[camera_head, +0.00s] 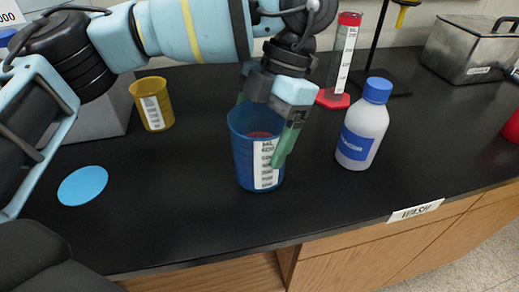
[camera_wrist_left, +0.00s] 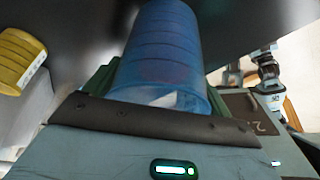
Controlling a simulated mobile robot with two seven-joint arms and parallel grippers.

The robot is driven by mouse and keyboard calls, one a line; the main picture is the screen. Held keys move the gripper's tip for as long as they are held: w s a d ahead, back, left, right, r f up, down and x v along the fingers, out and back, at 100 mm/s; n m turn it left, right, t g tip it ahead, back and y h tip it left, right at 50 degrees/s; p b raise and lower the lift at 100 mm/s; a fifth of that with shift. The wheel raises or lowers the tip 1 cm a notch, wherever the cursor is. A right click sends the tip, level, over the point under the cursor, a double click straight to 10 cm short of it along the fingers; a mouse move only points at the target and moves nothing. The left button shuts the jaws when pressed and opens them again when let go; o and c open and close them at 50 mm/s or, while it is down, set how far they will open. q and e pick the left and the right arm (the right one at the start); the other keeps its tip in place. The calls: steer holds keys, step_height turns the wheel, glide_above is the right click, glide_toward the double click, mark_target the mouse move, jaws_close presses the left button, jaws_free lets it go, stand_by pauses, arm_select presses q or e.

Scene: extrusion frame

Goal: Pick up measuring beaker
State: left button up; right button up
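A blue measuring beaker (camera_head: 244,155) with a white scale label stands upright on the black bench in the head view. It also shows large in the left wrist view (camera_wrist_left: 165,50), close against the palm. My left gripper (camera_head: 266,128) comes down over it from above. One green finger lies along its front right side; the other is mostly hidden behind its rim. In the wrist view the green fingers flank the beaker with no clear gap. Whether they press on it cannot be told. A smaller yellow beaker (camera_head: 152,104) stands further left. My right gripper is not in view.
A white bottle with blue cap (camera_head: 362,135) stands close on the right. Behind it are a red-based cylinder (camera_head: 343,62) and a stand. A metal bath (camera_head: 470,48) sits at the back right. A blue disc (camera_head: 82,185) lies left. The bench front (camera_head: 330,222) is clear.

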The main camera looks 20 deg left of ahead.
arm_select(q)
steer(key=c, duration=0.6)
steer(key=shift+r, duration=0.15)
steer(key=shift+c, duration=0.2)
steer(key=shift+r+p, duration=0.35)
steer(key=shift+r, duration=1.15)
steer(key=shift+d+r, duration=0.1)
steer(key=shift+r, duration=0.15)
steer(key=s+d, duration=0.2)
steer(key=d, duration=0.5)
steer(key=s+d+r, duration=0.1)
steer(key=s+d, duration=0.2)
steer(key=d, duration=0.5)
steer(key=shift+b, duration=0.4)
steer(key=shift+r, duration=0.1)
